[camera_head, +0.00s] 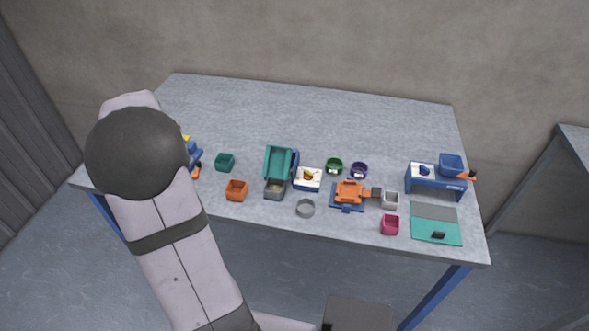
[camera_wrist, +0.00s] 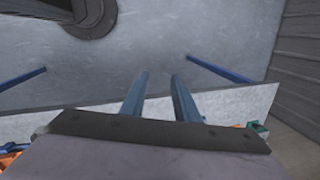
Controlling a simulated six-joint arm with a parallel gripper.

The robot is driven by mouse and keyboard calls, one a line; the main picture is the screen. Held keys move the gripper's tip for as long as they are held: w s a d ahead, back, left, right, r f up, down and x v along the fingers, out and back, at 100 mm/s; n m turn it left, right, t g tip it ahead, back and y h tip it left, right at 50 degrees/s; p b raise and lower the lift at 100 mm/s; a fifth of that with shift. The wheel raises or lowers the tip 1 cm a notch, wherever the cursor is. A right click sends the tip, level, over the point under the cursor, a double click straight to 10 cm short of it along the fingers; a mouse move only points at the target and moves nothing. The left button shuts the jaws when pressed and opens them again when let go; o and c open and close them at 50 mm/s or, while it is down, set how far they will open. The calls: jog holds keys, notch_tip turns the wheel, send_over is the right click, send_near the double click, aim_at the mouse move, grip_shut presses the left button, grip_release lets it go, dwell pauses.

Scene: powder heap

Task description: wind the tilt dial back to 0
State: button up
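A white panel (camera_head: 309,179) with a small red and yellow dial face stands near the middle of the table. It adjoins a teal tipping tray (camera_head: 278,162) with a blue side part, above a grey box (camera_head: 274,190). I take this for the tilt dial; its marks and setting are too small to read. My gripper (camera_wrist: 160,77) shows in the wrist view with two blue-grey fingers apart and nothing between them. It points toward the floor past the table edge, away from the dial. In the head view my arm hides it at the left.
A blue machine (camera_head: 435,180) with an orange handle stands at right, behind a teal and grey board (camera_head: 436,232). The table's back half (camera_head: 310,112) is clear.

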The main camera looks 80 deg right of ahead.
jog(key=s+d+m+t+h, duration=0.1)
jog(key=s+d+m, duration=0.4)
jog(key=d, duration=0.4)
jog(key=s+d+m, duration=0.4)
jog(key=d, duration=0.4)
jog(key=s+d+m, duration=0.3)
jog(key=s+d, duration=0.1)
jog(key=s, duration=0.1)
jog(key=s+d+m+h, duration=0.1)
jog(key=s+d+m, duration=0.2)
jog(key=s, duration=0.3)
jog(key=s+d+r+m+h, duration=0.1)
jog(key=s+d+m, duration=0.2)
jog(key=s+d, duration=0.2)
jog(key=shift+s+d+t, duration=0.15)
jog(key=shift+s+t, duration=0.25)
jog(key=shift+s, duration=0.25)
jog(key=m, duration=0.4)
send_near(309, 173)
jog(key=shift+p+x, duration=1.45)
jog(key=shift+x, duration=2.4)
jog(key=shift+d, duration=0.1)
grip_shut()
